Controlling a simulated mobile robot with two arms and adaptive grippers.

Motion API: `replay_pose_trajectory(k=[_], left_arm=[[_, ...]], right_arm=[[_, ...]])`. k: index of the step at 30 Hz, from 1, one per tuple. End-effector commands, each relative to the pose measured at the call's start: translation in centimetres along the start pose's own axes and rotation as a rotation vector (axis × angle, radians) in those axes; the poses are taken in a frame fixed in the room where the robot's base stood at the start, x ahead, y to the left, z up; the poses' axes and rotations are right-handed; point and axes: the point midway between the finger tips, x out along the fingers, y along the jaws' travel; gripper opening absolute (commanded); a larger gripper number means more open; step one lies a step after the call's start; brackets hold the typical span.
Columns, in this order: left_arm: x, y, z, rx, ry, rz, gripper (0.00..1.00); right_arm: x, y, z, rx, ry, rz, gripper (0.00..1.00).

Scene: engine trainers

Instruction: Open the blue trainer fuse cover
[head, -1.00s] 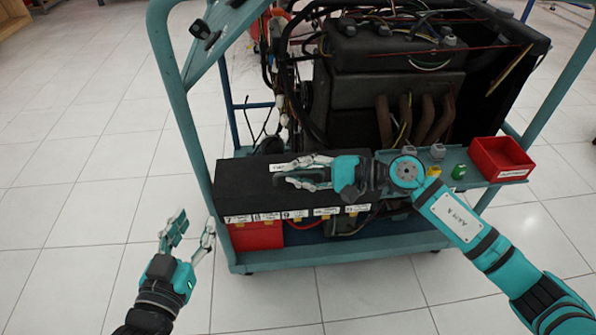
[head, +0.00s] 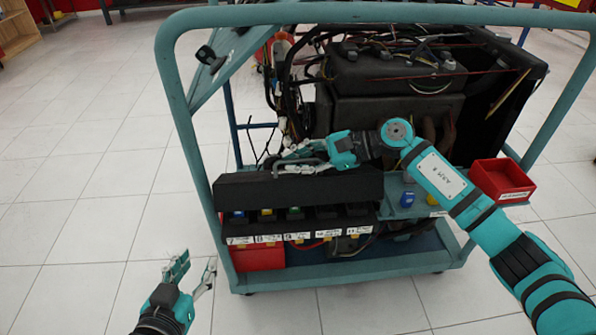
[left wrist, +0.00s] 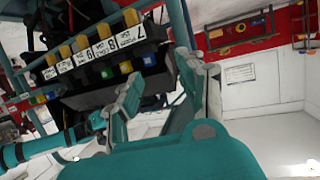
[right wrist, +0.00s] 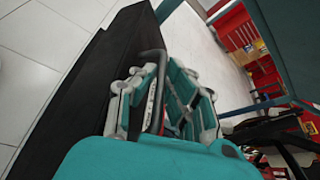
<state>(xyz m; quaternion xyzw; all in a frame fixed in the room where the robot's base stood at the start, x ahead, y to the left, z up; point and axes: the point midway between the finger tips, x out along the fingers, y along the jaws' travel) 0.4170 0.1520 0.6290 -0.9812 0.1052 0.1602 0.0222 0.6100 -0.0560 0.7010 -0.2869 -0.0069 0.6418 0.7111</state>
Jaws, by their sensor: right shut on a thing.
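The black fuse cover (head: 250,190) on the blue trainer is tilted up. Below it, the front of the fuse box shows numbered labels (head: 268,239) and small blue, yellow and green fuses (head: 266,214). My right gripper (head: 292,164) is shut on the cover's dark bar handle (head: 308,162). In the right wrist view the handle (right wrist: 153,62) passes between the fingers, with the black cover (right wrist: 85,85) beside them. My left gripper (head: 194,270) is open and empty, low in front of the cart's left side. The left wrist view shows the fuse row (left wrist: 100,52) from below.
The cart's teal frame post (head: 188,140) stands left of the cover. The dark engine (head: 385,105) rises behind it. A red tray (head: 500,180) and a blue item (head: 407,199) sit on the right shelf. The left floor is clear.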

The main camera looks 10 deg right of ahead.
Motion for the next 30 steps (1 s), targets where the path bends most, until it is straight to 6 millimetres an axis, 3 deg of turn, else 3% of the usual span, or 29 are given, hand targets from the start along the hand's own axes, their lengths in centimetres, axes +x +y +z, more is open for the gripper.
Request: replay_pose_trajectory(k=[7,20,21,23,30], left_arm=[[0.2,0.2,-1.1,-0.001,0.064,0.004,0.40],[0.2,0.2,-1.4,-0.001,0.074,0.004,0.40],[0.2,0.2,-1.4,-0.001,0.074,0.004,0.40],[0.2,0.2,-1.4,-0.001,0.073,0.004,0.40],[0.2,0.2,-1.3,-0.001,0.073,0.005,0.40]], right_arm=[[0.0,-0.9,-0.1,0.056,-0.001,0.022,0.00],[0.0,-1.0,-0.1,0.063,-0.001,0.026,0.00],[0.0,-1.0,-0.1,0.063,0.000,0.026,0.13],[0.0,-1.0,-0.1,0.063,0.000,0.026,0.19],[0.0,-0.9,-0.2,0.063,0.000,0.027,0.19]])
